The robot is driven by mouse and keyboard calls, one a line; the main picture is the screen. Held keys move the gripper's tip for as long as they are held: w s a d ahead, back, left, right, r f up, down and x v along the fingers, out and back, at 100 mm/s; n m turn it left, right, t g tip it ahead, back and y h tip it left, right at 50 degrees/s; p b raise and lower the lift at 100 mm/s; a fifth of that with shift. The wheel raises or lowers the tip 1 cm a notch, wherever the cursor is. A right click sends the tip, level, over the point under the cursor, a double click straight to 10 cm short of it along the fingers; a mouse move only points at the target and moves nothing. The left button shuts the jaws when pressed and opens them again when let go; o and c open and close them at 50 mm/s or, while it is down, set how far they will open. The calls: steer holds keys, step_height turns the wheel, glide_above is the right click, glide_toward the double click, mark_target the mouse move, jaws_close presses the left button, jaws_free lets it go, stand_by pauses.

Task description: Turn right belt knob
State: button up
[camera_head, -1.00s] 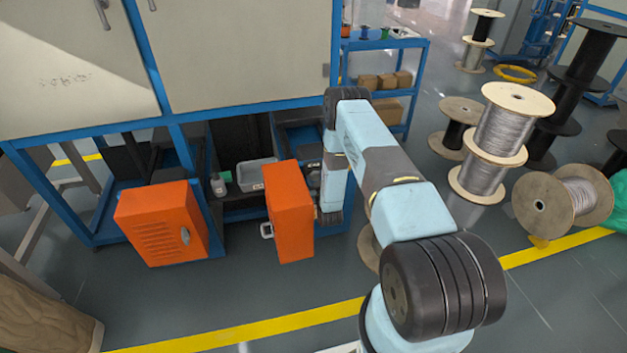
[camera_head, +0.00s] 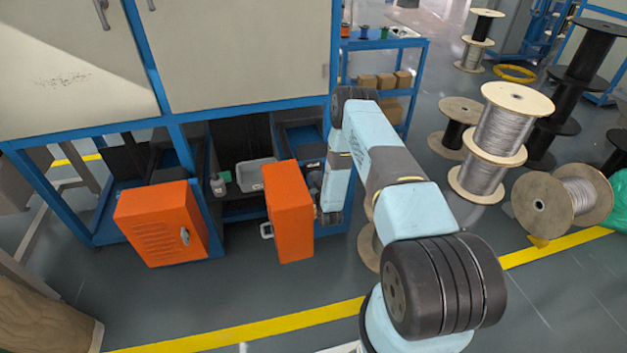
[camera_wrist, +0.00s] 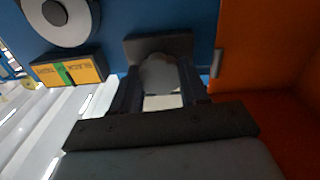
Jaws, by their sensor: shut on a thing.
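In the wrist view a grey rounded knob (camera_wrist: 159,72) with a dark base stands out from a blue panel (camera_wrist: 115,18). My gripper (camera_wrist: 159,88) has one dark finger on each side of the knob and is shut on it. The finger contact and the knob's angle are hard to make out. In the head view my arm reaches down just right of the right orange door (camera_head: 288,212). My gripper and the knob cannot be made out clearly there.
An orange surface (camera_wrist: 268,60) stands close on the right in the wrist view. A yellow-and-green label (camera_wrist: 68,71) and a round white part (camera_wrist: 62,18) are at the left. In the head view another orange cover (camera_head: 160,228) stands left. Cable spools (camera_head: 495,140) stand right.

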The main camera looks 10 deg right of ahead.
steer(key=shift+a+m, duration=0.15)
steer(key=shift+m, duration=1.25)
steer(key=o, duration=1.1)
steer(key=shift+c, duration=0.2)
steer(key=s, duration=1.3)
steer(key=shift+s, duration=0.4)
